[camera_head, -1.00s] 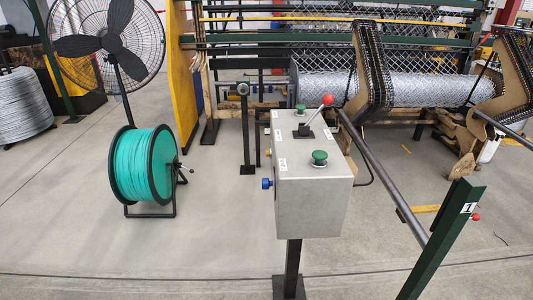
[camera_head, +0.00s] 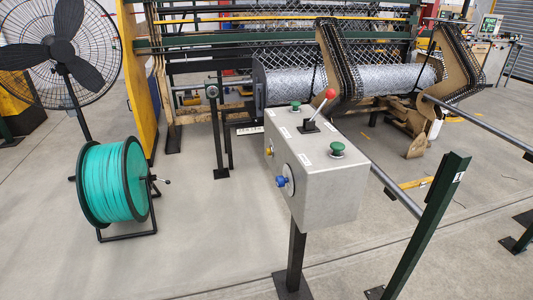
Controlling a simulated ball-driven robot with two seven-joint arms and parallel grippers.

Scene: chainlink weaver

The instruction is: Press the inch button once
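A grey control box (camera_head: 333,190) stands on a dark post in the middle of the view. On its top are a red-knobbed lever (camera_head: 321,106), a green mushroom button (camera_head: 336,149) near the front and another green button (camera_head: 295,106) at the back. On its left side are a blue button (camera_head: 281,181) and a yellow button (camera_head: 268,151). Small white labels lie beside the controls, but their text is too small to read, so I cannot tell which is the inch button. Neither of my grippers is in view.
A green wire spool (camera_head: 113,184) on a stand and a black fan (camera_head: 62,47) are at the left. The weaving machine with wire mesh (camera_head: 295,84) is behind the box. A green post (camera_head: 432,222) stands at the right. Floor between spool and box is clear.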

